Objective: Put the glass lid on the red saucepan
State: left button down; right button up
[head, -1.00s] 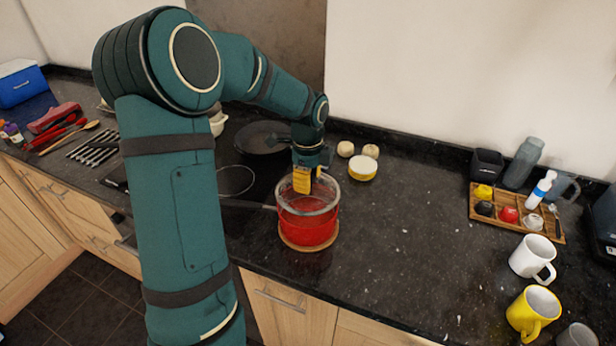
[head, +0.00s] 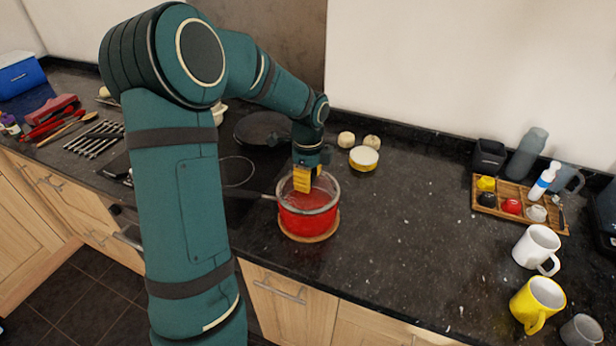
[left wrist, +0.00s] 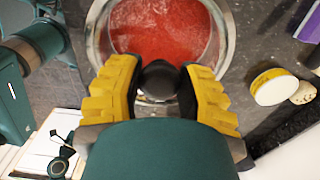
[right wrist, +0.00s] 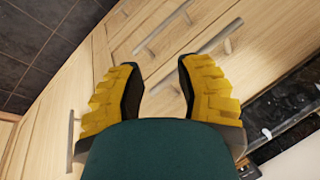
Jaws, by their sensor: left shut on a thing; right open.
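The red saucepan (head: 306,222) stands on a round wooden board (head: 312,239) near the counter's front edge. The glass lid (head: 325,186) is clear with a pale rim and lies over the pan's mouth; I cannot tell whether it is fully seated. In the left wrist view the lid (left wrist: 118,30) shows the red pan through its glass. My left gripper (left wrist: 160,82) is shut on the lid's dark knob, and in the head view it is above the pan (head: 305,185). My right gripper (right wrist: 158,85) is open and empty, in front of the wooden drawers.
A dark frying pan (head: 262,129) is behind. A yellow-and-white tin (head: 364,158) and two pale round items are to the pan's right. A wooden tray (head: 520,207) and mugs (head: 537,247) are far right. The counter between is clear.

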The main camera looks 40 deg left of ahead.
pick_arm(q)
jog(key=shift+f, duration=0.5)
dwell(0.8)
grip_release()
jog(key=shift+r, duration=0.15)
dwell(0.3)
jog(key=shift+r+p, duration=2.7)
jog(key=shift+r, duration=0.7)
jog(key=shift+f, duration=0.1)
